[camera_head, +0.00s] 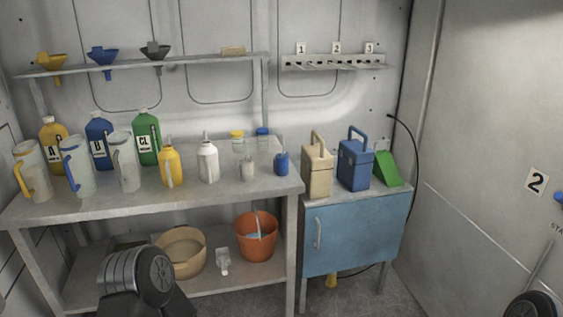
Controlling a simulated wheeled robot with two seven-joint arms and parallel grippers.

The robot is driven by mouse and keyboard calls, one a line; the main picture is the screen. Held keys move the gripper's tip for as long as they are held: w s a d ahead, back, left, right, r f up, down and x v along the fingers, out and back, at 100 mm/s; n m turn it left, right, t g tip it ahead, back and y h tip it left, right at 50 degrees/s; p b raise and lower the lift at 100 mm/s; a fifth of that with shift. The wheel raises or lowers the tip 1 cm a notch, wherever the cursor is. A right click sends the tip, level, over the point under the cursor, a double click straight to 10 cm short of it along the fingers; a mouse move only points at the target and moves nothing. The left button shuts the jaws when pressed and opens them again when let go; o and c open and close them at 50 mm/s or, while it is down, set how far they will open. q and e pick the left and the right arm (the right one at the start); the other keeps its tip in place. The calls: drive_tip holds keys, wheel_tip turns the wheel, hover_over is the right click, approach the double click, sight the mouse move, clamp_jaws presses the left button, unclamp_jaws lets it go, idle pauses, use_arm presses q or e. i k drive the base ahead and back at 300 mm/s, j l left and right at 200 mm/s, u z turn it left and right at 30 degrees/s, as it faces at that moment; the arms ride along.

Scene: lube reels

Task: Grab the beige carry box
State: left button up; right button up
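The beige carry box (317,176) stands upright on top of the blue cabinet (352,238), at its left end. Its handle loop rises above the lid. A similar blue carry box (355,164) stands just right of it. Dark links of my own arms show at the bottom left and bottom right edges, well away from the beige box. No fingertips of either gripper can be seen.
A grey workbench (225,201) adjoins the cabinet, holding jugs, bottles and a small blue container (282,164) near the beige box. A green object (387,169) leans right of the blue box. An orange bucket (256,237) sits on the lower shelf.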

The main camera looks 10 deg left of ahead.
sight(316, 162)
drive_tip(key=i+l+z, duration=0.15)
drive_tip(key=i+l, duration=0.25)
drive_tip(key=i+l+z, duration=0.15)
drive_tip(key=i+l, duration=0.15)
drive_tip(key=i, duration=0.35)
drive_tip(key=i+l+z, duration=0.1)
drive_tip(key=i+l, duration=0.2)
drive_tip(key=i, duration=0.2)
